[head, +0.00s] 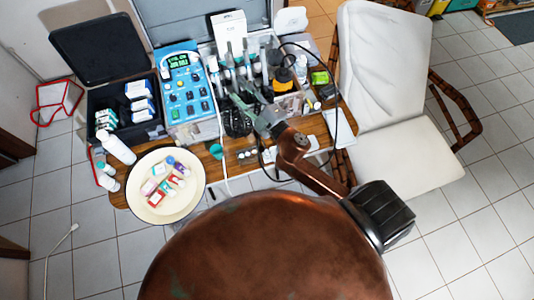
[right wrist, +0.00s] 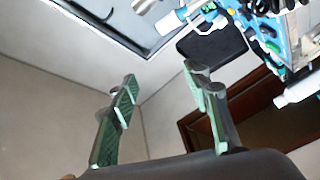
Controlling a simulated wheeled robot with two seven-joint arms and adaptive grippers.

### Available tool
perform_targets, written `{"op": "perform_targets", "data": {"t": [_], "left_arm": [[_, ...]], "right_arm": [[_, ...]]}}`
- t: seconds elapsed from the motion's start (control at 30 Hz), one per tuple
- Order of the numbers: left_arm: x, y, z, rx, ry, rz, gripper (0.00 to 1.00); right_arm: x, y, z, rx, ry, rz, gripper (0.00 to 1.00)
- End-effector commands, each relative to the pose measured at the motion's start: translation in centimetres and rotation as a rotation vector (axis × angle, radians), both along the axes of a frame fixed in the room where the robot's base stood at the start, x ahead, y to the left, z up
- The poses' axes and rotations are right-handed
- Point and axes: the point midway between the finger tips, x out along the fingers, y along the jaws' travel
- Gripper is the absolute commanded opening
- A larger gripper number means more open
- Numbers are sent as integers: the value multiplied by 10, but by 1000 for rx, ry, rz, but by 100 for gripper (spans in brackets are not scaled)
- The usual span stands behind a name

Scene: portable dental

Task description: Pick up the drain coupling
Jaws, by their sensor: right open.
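I cannot pick out the drain coupling for certain in either view. A small teal round piece (head: 216,150) lies on the wooden table (head: 313,127) near its front edge, but I cannot tell if it is the coupling. My right gripper (head: 241,103) is over the middle of the table, in front of the crowded instrument case, up and right of the teal piece. In the right wrist view its two green-padded fingers (right wrist: 163,108) stand wide apart with nothing between them. My left gripper is not in view.
A round cream plate (head: 195,204) with several small boxes and bottles stands at the table's left. A black open case (head: 93,54), a blue control panel (head: 187,88) and a white bottle (head: 117,148) are close by. A white chair (head: 390,120) stands right. Cables hang around my arm.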

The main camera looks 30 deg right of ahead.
Motion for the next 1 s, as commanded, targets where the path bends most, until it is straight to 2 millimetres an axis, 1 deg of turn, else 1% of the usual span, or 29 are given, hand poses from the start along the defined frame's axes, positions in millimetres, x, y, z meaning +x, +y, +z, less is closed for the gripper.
{"op": "perform_targets", "data": {"t": [0.03, 0.07, 0.1, 0.17, 0.2, 0.27, 0.3, 0.37, 0.4, 0.47, 0.5, 0.53, 0.57, 0.6, 0.63, 0.67, 0.7, 0.8, 0.9, 1.0], "left_arm": [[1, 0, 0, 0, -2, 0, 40], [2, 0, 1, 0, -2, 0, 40], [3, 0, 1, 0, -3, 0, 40], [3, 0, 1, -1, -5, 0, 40], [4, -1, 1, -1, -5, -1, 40], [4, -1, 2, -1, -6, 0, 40], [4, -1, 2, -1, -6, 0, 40], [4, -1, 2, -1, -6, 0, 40], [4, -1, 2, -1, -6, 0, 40], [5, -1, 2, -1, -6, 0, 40], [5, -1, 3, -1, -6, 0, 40], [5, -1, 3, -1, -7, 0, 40], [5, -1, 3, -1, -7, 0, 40], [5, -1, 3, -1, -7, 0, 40], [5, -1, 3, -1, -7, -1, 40], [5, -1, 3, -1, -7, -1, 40], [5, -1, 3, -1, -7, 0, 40], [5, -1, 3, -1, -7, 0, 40], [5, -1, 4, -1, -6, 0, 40], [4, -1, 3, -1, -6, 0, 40]], "right_arm": [[1, 39, 26, -110, -102, 123, 44], [-3, 64, 36, -175, -157, 199, 44], [-11, 95, 45, -266, -225, 300, 44], [-27, 139, 48, -410, -312, 454, 44], [-40, 165, 42, -509, -359, 559, 44], [-61, 196, 23, -664, -412, 716, 44], [-75, 211, 4, -770, -433, 821, 44], [-93, 222, -31, -936, -446, 976, 44], [-103, 222, -57, -1049, -440, 1076, 44], [-114, 210, -98, -1222, -405, 1222, 44], [-118, 194, -124, -1335, -365, 1310, 44], [-120, 179, -142, -1417, -326, 1372, 44], [-120, 161, -158, -1495, -282, 1430, 44], [-119, 135, -176, -1593, -216, 1498, 44], [-118, 115, -187, -1660, -162, 1542, 44], [-116, 95, -196, -1722, -105, 1581, 44], [-114, 69, -204, -1794, -31, 1625, 44], [-108, 15, -213, -1926, 141, 1698, 44], [-105, -20, -214, -1995, 260, 1733, 44], [-105, -34, -217, -2023, 313, 1748, 44]]}}
